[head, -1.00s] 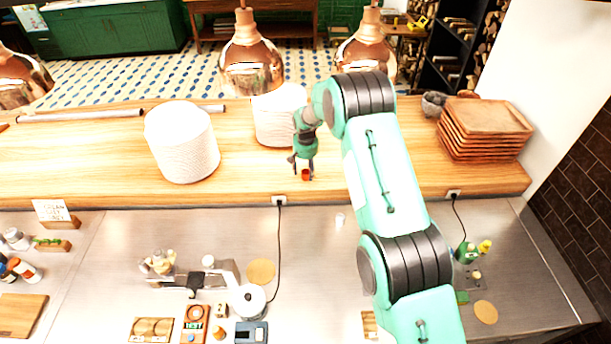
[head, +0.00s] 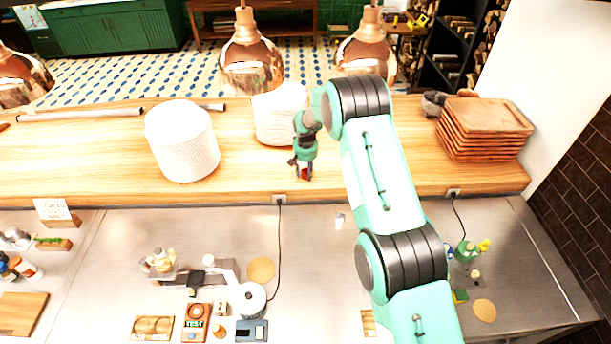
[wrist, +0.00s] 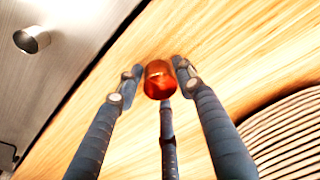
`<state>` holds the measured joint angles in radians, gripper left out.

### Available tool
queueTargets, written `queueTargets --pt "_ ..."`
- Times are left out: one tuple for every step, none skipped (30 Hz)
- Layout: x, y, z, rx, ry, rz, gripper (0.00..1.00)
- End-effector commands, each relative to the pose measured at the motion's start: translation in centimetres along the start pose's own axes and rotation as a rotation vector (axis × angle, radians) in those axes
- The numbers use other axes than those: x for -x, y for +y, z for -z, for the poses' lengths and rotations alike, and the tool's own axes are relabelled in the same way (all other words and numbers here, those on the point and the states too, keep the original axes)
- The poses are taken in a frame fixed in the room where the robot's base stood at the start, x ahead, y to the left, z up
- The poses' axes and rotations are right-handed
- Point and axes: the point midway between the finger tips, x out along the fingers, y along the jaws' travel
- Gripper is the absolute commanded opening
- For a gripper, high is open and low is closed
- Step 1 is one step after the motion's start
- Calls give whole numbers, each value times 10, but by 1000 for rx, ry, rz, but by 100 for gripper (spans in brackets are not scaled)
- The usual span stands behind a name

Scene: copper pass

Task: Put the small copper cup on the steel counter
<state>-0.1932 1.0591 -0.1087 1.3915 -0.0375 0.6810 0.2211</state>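The small copper cup (head: 304,175) stands on the wooden shelf (head: 240,180) near its front edge. My gripper (head: 303,164) is down over it, and the fingers partly hide the cup in the head view. In the wrist view the copper cup (wrist: 158,80) lies between the fingertips of my gripper (wrist: 156,84), with narrow gaps at its left and right, so the gripper looks open around it. The steel counter (head: 320,265) lies in front of and below the shelf; it also shows in the wrist view (wrist: 60,70).
A small pale metal cup (head: 340,221) stands on the counter just in front of the shelf. White plate stacks (head: 182,145) (head: 275,120) stand on the shelf, one close behind my gripper. A black cord (head: 280,245) crosses the counter. Copper lamps (head: 250,65) hang above.

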Motion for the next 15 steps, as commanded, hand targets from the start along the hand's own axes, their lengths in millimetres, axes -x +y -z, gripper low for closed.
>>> queueTargets --pt "0 0 0 0 0 0 22" --pt "0 0 0 0 0 0 16" --pt "0 0 0 0 0 0 9" --pt "0 0 0 0 0 0 9" --pt "0 0 0 0 0 0 9" --pt "0 0 0 0 0 0 5" --pt "0 0 0 0 0 0 5" --pt "0 0 0 0 0 0 5" --pt "0 0 0 0 0 0 5" --pt "0 0 0 0 0 0 5" --pt "0 0 0 0 0 0 5" --pt "0 0 0 0 0 0 5" --pt "0 0 0 0 0 0 5" --pt "1 0 0 0 0 0 5" --pt "1 0 0 0 0 0 5"
